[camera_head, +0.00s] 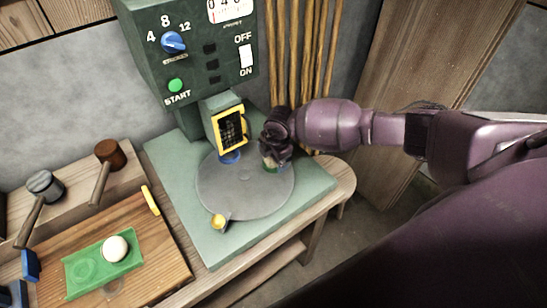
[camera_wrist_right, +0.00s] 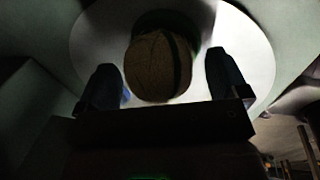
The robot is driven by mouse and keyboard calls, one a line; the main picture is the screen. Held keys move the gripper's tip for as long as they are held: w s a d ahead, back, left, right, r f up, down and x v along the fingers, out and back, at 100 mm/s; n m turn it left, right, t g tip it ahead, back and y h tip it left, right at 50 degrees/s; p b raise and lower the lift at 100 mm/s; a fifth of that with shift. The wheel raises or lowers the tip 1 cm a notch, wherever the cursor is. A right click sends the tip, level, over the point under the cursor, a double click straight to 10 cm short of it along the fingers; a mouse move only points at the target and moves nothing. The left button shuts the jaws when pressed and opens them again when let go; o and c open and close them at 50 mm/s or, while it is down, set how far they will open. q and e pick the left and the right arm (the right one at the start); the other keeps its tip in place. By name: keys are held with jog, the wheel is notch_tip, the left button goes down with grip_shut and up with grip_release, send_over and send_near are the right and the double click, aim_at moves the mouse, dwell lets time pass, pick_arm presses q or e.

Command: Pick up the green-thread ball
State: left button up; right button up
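The green-thread ball (camera_wrist_right: 158,66) is brown with a dark green band, seen in the right wrist view. It sits between the two fingers of my right gripper (camera_wrist_right: 161,72), with a narrow gap on each side, so the gripper is open around it. In the head view my right gripper (camera_head: 272,150) reaches down over the right rim of the grey round plate (camera_head: 245,190). Only a small brownish and green part (camera_head: 270,163) shows beneath it there; the gripper hides the rest. My left gripper is not in view.
A green machine (camera_head: 205,70) with dial and switches stands behind the plate. A yellow-framed part (camera_head: 230,130) hangs close left of my gripper. A white ball (camera_head: 115,249) rests on a green tray (camera_head: 80,270).

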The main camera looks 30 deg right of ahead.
jog(key=c, duration=0.9)
jog(key=shift+r, duration=0.1)
